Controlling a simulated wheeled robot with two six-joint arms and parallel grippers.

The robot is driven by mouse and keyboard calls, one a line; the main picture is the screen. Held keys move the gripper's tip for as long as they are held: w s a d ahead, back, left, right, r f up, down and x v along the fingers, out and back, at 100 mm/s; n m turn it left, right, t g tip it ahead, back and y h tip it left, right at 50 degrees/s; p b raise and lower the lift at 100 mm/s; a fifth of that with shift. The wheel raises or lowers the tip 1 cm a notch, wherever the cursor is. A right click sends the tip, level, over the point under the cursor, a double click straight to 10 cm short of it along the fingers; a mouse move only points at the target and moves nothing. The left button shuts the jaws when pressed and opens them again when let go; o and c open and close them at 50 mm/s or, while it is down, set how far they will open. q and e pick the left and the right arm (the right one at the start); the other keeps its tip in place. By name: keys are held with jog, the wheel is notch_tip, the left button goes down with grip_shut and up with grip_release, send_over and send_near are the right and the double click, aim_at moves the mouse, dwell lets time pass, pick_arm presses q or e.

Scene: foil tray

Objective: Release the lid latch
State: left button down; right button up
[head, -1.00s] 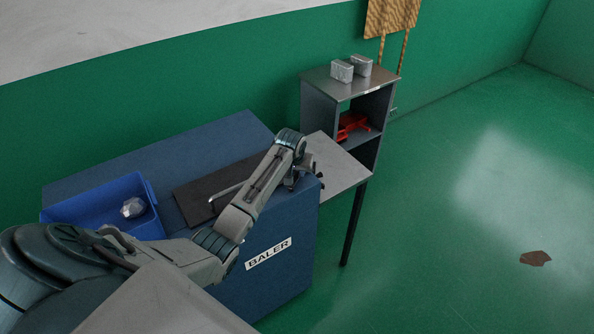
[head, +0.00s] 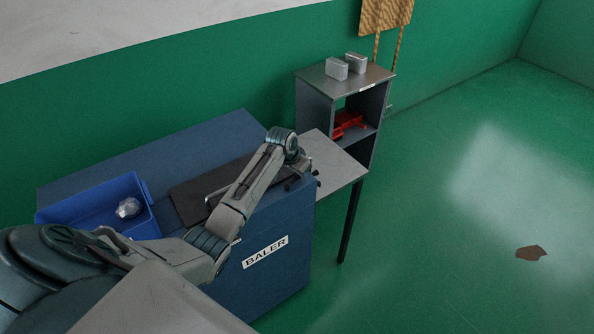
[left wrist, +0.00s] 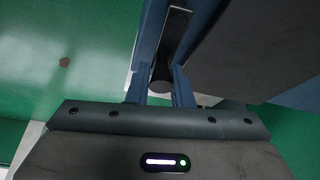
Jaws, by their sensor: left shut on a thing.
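The baler (head: 290,225) is a blue box with a dark lid plate (head: 188,202) on top, which lies flat and carries a thin bar handle. My left arm reaches across its front to the right end, where the left gripper (head: 292,184) is small and partly hidden by my wrist. In the left wrist view the two blue-grey fingers of the left gripper (left wrist: 159,92) are shut on a dark round knob, the latch handle (left wrist: 160,74). It lies by a dark strip on the blue baler edge. The rest of the latch is hidden. My right gripper is not in view.
A blue bin (head: 142,226) with a crumpled foil piece (head: 129,208) sits on the baler's left. A grey side table (head: 335,160) adjoins its right end. Behind is a shelf unit (head: 318,105) with two silver blocks and a red item.

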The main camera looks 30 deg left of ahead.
aim_at(291, 184)
pick_arm(q)
jog(key=shift+s+d+f+m, duration=0.1)
jog(key=shift+d+f+m, duration=0.05)
jog(key=shift+d+m, duration=0.15)
jog(key=c, duration=1.4)
grip_release()
jog(key=shift+o, duration=0.2)
jog(key=shift+a+r, duration=0.1)
jog(key=shift+r, duration=0.15)
jog(key=shift+s+r, duration=0.15)
jog(key=shift+r, duration=0.1)
jog(key=b+v, duration=0.3)
jog(key=v, duration=0.7)
jog(key=shift+b, duration=0.35)
jog(key=shift+a, duration=0.1)
